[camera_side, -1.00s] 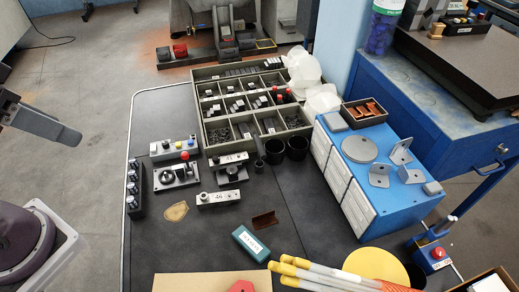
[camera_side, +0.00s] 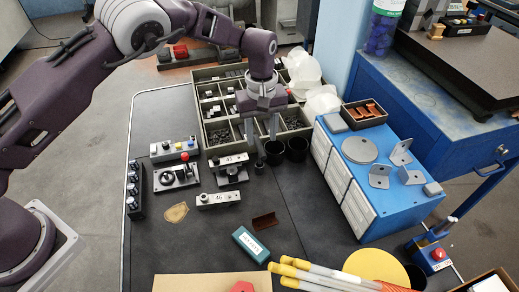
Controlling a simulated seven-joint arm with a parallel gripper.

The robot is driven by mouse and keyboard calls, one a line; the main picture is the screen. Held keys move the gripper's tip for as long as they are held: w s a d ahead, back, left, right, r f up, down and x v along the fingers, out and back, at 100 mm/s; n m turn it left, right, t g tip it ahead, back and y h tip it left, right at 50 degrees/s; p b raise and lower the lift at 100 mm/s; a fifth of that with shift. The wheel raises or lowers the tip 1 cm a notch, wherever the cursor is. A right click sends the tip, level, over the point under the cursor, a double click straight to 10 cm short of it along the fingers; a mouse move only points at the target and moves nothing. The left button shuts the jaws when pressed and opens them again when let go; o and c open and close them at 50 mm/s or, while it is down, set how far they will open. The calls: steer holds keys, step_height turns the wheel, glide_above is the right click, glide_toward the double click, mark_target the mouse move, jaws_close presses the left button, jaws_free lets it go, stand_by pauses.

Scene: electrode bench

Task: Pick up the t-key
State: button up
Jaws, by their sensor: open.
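A small dark upright piece (camera_side: 259,166) stands on the dark bench mat just left of two black cups. It may be the t-key, but it is too small to tell. My gripper (camera_side: 261,139) points down above it, near the front edge of the compartment tray. Its fingers are open, with a gap between them. The gripper hides part of the tray and whatever is directly behind the fingers. I cannot tell whether the fingers touch the piece.
Two black cups (camera_side: 297,149) stand close right of my gripper. The compartment tray (camera_side: 203,127) lies behind, a blue drawer cabinet (camera_side: 393,206) to the right. Labelled grey fixtures (camera_side: 220,200) are in front and left.

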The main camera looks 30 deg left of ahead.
mark_target(260, 164)
steer(key=f, duration=0.7)
steer(key=shift+s+a+f, duration=0.1)
steer(key=shift+a+f, duration=0.15)
steer(key=shift+f, duration=0.05)
jaws_close()
